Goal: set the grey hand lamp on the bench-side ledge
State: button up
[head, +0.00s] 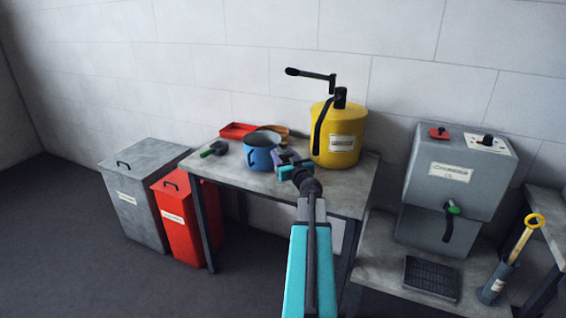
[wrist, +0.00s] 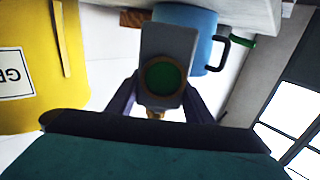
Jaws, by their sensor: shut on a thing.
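The grey hand lamp (wrist: 149,50) is a boxy grey body with a round green lens, seen close in the wrist view. My gripper (wrist: 163,100) is shut on it, with one purple finger on each side. In the head view my gripper (head: 286,158) is over the table, between the blue pot and the yellow drum; the lamp there is small and hard to make out. No surface is clearly marked as the bench-side ledge, so I cannot tell which one it is.
On the table (head: 335,200) stand a blue pot (head: 261,156), a yellow drum (head: 336,150) with a crank, a red tray (head: 238,130) and a green-and-black item (head: 213,149). A grey machine (head: 455,185) and a black grid (head: 431,278) are on a lower surface (head: 378,262) at right.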

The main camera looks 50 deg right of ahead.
jog(key=shift+w+d, duration=0.2)
jog(key=shift+w, duration=0.1)
jog(key=shift+w+d, duration=0.3)
jog(key=shift+f+b, duration=0.7)
jog(key=shift+f, duration=1.1)
jog(key=o, duration=1.5)
jog(key=shift+f, duration=0.15)
jog(key=shift+c, duration=0.2)
jog(key=shift+a, duration=0.1)
jog(key=shift+p+v, duration=0.3)
jog(key=shift+v, duration=5.7)
